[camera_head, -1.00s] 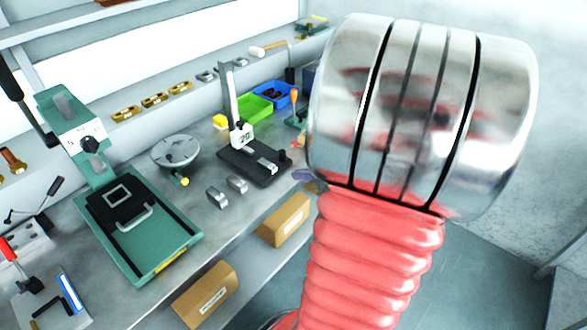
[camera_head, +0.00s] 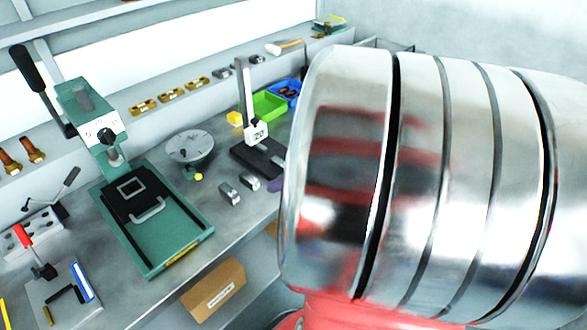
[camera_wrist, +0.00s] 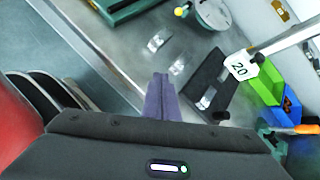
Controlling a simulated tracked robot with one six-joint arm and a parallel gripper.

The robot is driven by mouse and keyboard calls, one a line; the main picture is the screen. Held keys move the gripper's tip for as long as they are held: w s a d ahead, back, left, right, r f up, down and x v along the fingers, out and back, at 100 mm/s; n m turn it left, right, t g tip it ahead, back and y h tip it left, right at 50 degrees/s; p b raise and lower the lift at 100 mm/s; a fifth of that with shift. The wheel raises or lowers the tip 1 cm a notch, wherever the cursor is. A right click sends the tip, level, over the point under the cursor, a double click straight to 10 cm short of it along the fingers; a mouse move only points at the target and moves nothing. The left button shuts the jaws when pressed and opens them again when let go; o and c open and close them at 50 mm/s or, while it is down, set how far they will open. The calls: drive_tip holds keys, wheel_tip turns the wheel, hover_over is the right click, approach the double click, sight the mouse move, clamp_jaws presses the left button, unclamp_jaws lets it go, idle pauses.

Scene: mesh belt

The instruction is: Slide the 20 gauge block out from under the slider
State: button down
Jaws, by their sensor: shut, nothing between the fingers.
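The height stand has a black base (camera_wrist: 203,80), a metal column (camera_head: 246,90) and a white slider marked 20 (camera_wrist: 240,66). The slider also shows in the head view (camera_head: 257,133). A small bright metal block (camera_wrist: 206,98) lies on the base near the slider; whether it touches the slider I cannot tell. In the head view my arm covers part of the base. My gripper (camera_wrist: 161,82) has purple fingers, shut and empty. In the wrist view they are to the left of the base, apart from the block.
Two loose metal blocks (camera_head: 230,193) (camera_head: 250,181) lie on the bench left of the stand. A round plate (camera_head: 190,147) and a green press (camera_head: 150,215) stand farther left. Green (camera_head: 268,105) and blue (camera_head: 287,92) bins are behind the stand. A cardboard box (camera_head: 213,290) is below the bench edge.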

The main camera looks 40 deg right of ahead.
drive_tip(key=s+a+r+n+g+h, duration=0.1)
drive_tip(key=s+a+r+n, duration=0.1)
drive_tip(key=a+n, duration=0.5)
drive_tip(key=s+a+r+n+g+h, duration=0.1)
drive_tip(key=s+a+r+n, duration=0.1)
drive_tip(key=a+n, duration=0.5)
drive_tip(key=s+a+r+n+g+h, duration=0.1)
drive_tip(key=a+r+n, duration=0.3)
drive_tip(key=n, duration=0.9)
drive_tip(key=s+a, duration=0.1)
drive_tip(key=a, duration=0.2)
drive_tip(key=shift+r, duration=0.25)
